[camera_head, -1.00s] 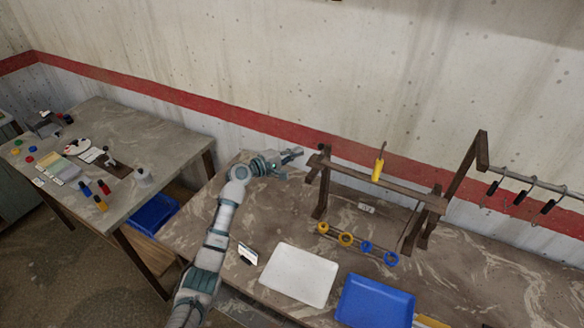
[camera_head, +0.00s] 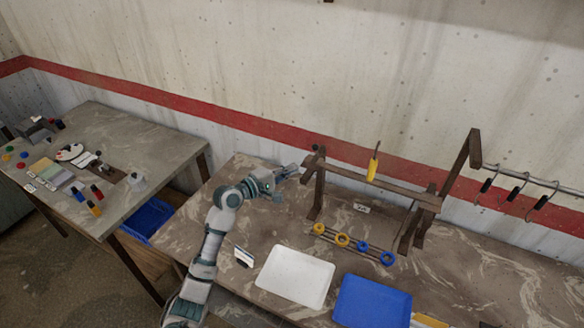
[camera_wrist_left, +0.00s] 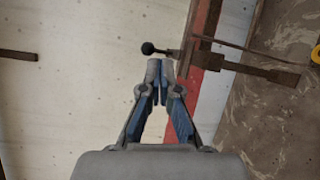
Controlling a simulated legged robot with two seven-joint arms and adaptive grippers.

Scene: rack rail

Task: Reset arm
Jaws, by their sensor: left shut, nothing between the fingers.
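My left gripper (camera_head: 291,170) is over the back of the brown table, just left of the wooden rack (camera_head: 385,182). In the left wrist view my left gripper (camera_wrist_left: 160,66) has its fingertips together with nothing between them. A dark round knob (camera_wrist_left: 148,48) on the rack's end shows just beyond the tips, and looks apart from them. A yellow-handled tool (camera_head: 373,168) hangs at the rack's top rail. My right gripper is in neither view.
A white tray (camera_head: 294,277) and a blue tray (camera_head: 371,302) lie at the front. Yellow rings (camera_head: 341,240) and blue rings (camera_head: 387,259) sit on a low rail under the rack. Black-handled hooks (camera_head: 514,195) hang at right. A side table (camera_head: 150,145) stands left.

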